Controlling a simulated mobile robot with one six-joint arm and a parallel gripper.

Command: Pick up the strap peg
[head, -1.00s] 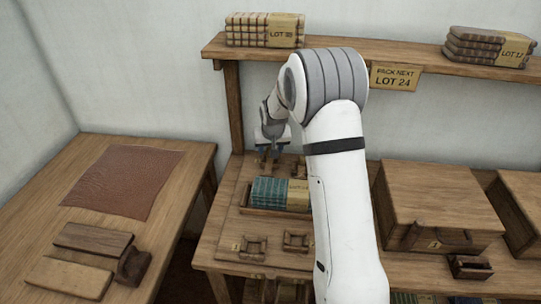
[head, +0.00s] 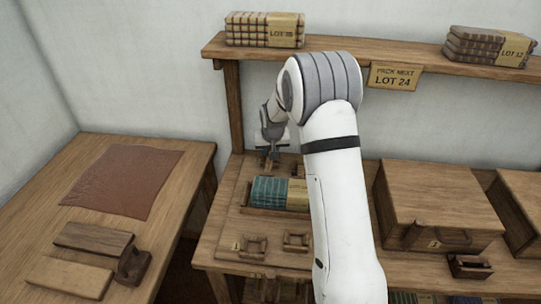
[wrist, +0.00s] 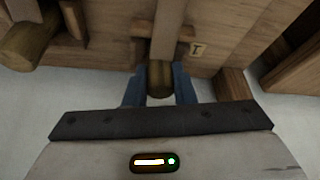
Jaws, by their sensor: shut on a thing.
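The strap peg (wrist: 160,78) is a brown wooden piece with a rounded end, seen in the wrist view between the two blue fingers. My gripper (wrist: 158,88) is shut on it. In the head view my gripper (head: 269,162) is at the back left of the loom-side table, behind the stack of teal cloth, and the peg there is too small and covered to make out. A lighter wooden or strap-like strip (wrist: 168,32) runs up from the peg in the wrist view. I cannot tell whether the peg still touches its support.
A teal cloth bundle (head: 270,191) sits in a wooden tray just in front. Small wooden holders (head: 254,246) stand nearer. A shelf (head: 340,55) runs above at the back, and a wooden box (head: 435,200) stands right. Another rounded wooden piece (wrist: 30,42) is at left.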

